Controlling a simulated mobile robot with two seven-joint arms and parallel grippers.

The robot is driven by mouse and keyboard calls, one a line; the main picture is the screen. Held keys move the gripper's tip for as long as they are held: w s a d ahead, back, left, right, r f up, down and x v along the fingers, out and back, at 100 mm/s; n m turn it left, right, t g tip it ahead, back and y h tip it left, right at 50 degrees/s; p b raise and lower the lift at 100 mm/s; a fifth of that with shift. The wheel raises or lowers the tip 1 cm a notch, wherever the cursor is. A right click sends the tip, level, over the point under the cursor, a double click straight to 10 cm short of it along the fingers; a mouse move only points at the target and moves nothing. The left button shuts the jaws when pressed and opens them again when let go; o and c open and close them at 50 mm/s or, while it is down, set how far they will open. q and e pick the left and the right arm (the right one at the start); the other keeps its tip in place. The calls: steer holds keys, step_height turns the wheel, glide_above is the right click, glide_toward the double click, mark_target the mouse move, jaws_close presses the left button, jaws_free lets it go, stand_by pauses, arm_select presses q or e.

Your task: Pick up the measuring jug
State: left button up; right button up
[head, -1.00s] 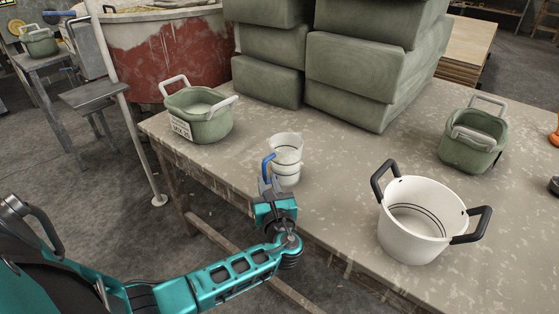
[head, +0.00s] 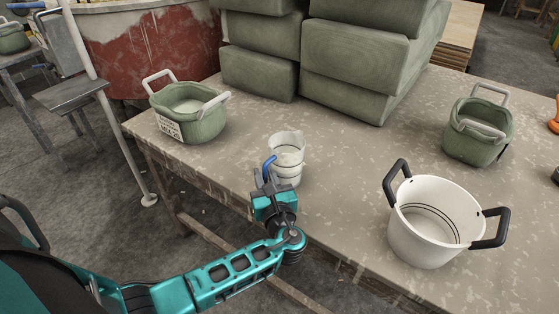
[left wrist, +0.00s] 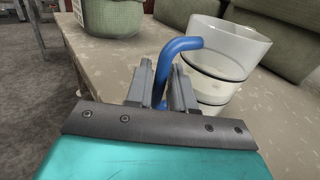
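The measuring jug (head: 289,146) is a translucent white cup with dark bands and a blue handle, upright near the table's front edge. It also shows in the left wrist view (left wrist: 225,60), with its handle toward me. My left gripper (head: 266,180) is at the handle side of the jug. In the left wrist view its two grey fingers (left wrist: 162,85) are close on both sides of the blue handle and appear shut on it. The lower handle is hidden between the fingers. I cannot tell whether the jug's base touches the table. My right gripper is not in view.
A green labelled tub (head: 190,116) stands left of the jug, and a white bucket with black handles (head: 432,222) stands right. Another green tub (head: 479,130) is at the right. Green stacked blocks (head: 352,62) fill the back. Bare table (head: 345,165) lies between jug and bucket.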

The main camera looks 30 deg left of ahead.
arm_select(q)
steer(key=shift+w+a, duration=0.1)
steer(key=shift+a, duration=0.05)
jaws_close()
steer(key=shift+r, duration=0.1)
stand_by(0.4)
